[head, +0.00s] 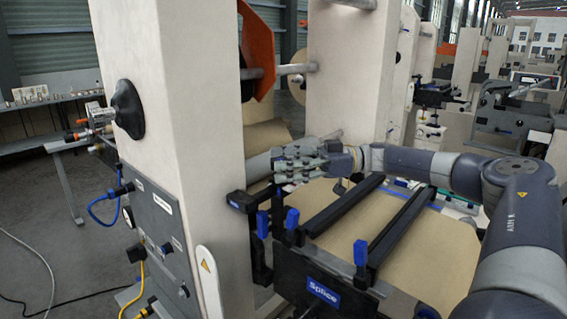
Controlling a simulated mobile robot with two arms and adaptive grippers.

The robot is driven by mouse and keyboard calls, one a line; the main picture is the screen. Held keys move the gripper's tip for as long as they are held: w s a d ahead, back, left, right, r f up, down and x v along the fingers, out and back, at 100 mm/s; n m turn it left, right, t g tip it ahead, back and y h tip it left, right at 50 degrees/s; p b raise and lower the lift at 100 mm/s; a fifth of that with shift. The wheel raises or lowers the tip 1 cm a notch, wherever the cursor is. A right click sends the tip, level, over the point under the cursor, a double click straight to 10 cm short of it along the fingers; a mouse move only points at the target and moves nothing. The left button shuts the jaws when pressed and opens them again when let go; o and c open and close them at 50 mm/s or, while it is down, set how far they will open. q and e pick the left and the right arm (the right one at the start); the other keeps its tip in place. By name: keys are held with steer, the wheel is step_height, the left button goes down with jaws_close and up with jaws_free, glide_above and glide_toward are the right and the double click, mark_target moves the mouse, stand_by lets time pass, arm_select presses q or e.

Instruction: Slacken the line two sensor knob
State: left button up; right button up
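A grey panel (155,232) is fixed to the side of the cream column at the left, with small labels I cannot read. A blue cable plug (122,189) and a black connector with a yellow cable (136,253) stick out of it. I cannot tell which part is the line two sensor knob. My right gripper (284,164) is right of the column, pointing left above the splice table, apart from the panel. Its finger opening is unclear, and I see nothing held.
The splice table (322,290) has black bars and blue-handled clamps (361,253) below my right arm. Brown kraft web (435,250) runs across it. Loose cables lie on the floor at left.

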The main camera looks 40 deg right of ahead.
steer(key=shift+r, duration=0.25)
steer(key=shift+s+d, duration=0.25)
steer(key=v, duration=1.1)
steer(key=shift+d, duration=0.15)
steer(key=shift+s+f, duration=0.1)
